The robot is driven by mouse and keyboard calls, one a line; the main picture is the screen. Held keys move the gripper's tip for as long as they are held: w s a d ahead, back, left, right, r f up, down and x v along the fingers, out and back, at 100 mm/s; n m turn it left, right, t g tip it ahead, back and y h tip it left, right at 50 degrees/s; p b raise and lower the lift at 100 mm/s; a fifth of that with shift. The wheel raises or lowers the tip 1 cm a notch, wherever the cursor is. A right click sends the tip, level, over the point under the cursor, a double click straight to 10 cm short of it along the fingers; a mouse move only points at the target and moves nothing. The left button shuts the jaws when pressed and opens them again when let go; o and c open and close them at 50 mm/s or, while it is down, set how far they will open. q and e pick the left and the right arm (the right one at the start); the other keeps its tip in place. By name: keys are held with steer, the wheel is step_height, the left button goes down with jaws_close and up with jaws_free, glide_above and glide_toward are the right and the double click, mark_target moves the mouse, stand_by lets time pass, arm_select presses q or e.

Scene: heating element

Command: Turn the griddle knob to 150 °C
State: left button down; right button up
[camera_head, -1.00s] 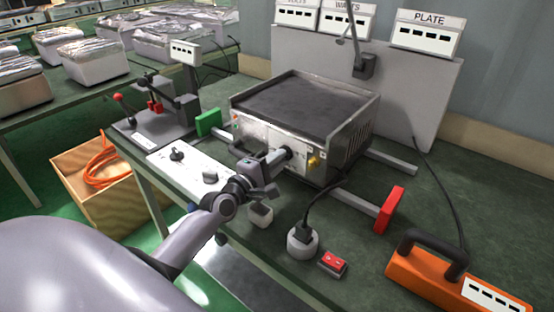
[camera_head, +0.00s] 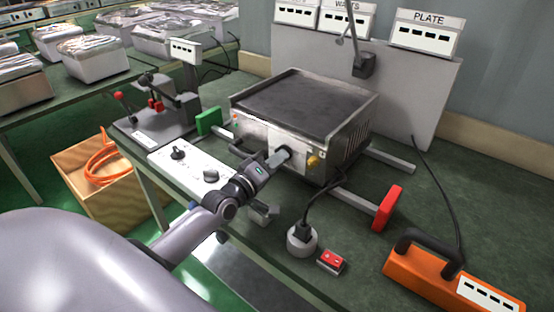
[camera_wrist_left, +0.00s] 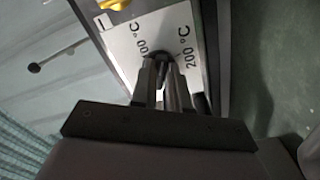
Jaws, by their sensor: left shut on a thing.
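The griddle (camera_head: 305,110) stands on the bench, its dark plate on top and its metal front panel facing me. My left gripper (camera_head: 279,158) reaches this panel and is shut on the griddle knob (camera_wrist_left: 160,58). In the left wrist view the gripper's fingers (camera_wrist_left: 163,78) close around the dark knob. A label ending in "00 °C" (camera_wrist_left: 146,38) is left of it and "200 °C" (camera_wrist_left: 188,48) is right of it. The fingers hide most of the knob, and I cannot read its pointer. My right gripper is not in view.
A yellow knob (camera_head: 314,161) is beside the gripped knob. A plugged socket (camera_head: 302,238), a red switch (camera_head: 331,261) and an orange handled tool (camera_head: 450,280) are at the front right. A white control panel (camera_head: 185,168) is at left. A red-ended bar (camera_head: 388,208) sticks out.

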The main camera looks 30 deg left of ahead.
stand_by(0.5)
arm_select(q)
steer(key=c, duration=1.1)
jaws_free()
steer(key=shift+s, duration=0.15)
steer(key=shift+s+a, duration=0.15)
steer(key=shift+s, duration=1.6)
steer(key=shift+s+a, duration=0.15)
steer(key=shift+s, duration=1.55)
